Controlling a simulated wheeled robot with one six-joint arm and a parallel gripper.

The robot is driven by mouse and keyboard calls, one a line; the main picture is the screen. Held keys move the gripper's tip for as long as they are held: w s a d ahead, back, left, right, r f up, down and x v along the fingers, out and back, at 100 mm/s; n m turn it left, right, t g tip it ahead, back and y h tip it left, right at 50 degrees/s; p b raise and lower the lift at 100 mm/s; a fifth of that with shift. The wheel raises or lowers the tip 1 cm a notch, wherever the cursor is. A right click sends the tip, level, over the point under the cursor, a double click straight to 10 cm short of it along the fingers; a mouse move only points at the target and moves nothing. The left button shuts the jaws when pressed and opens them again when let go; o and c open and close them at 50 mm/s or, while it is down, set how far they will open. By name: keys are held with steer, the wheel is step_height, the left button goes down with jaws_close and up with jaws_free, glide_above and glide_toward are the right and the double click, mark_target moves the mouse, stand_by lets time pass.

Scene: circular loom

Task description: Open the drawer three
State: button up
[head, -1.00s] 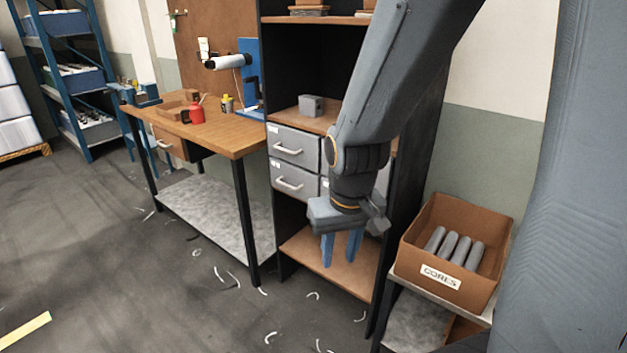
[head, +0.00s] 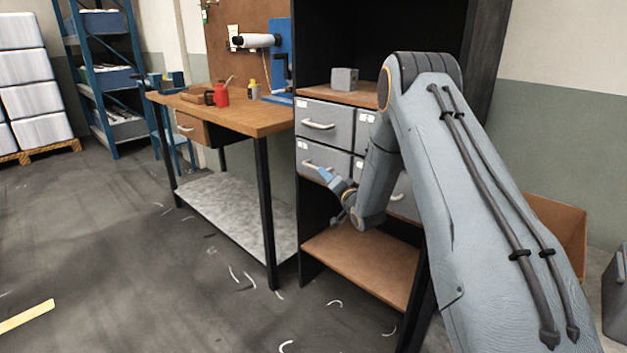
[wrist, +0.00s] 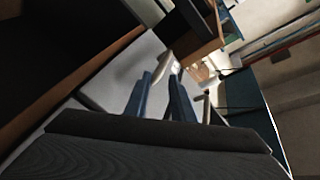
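The grey drawer unit has two columns of drawers with pale bar handles; the small white labels are too small to read. In the head view the upper left drawer (head: 340,121) and the lower left drawer (head: 340,158) look shut. The right-hand drawers are partly hidden by my arm. My gripper (head: 325,174) is in front of the lower left drawer, close to its handle (head: 312,165). In the wrist view my gripper (wrist: 160,76) has its blue fingers apart, with a grey drawer front (wrist: 120,73) beyond. I cannot tell whether they touch a handle.
A workbench (head: 235,118) with a red can (head: 221,96) stands left of the drawer unit. A small grey box (head: 344,79) sits above the drawers, and an open shelf (head: 360,262) is below. A cardboard box (head: 560,230) is at the right.

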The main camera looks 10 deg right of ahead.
mark_target(314, 168)
steer(key=shift+w+a+f+m+t+y+p, duration=0.1)
steer(key=shift+w+a+t+y, duration=0.3)
steer(key=shift+w, duration=1)
steer(key=shift+w+a+m+t+y+p, duration=0.15)
steer(key=shift+w+a+y, duration=0.4)
steer(key=shift+w, duration=0.8)
steer(key=shift+w+a+f+m+t+y+p, duration=0.1)
steer(key=shift+w+a+t+y, duration=0.35)
steer(key=shift+w, duration=0.95)
steer(key=shift+a, duration=0.15)
jaws_close()
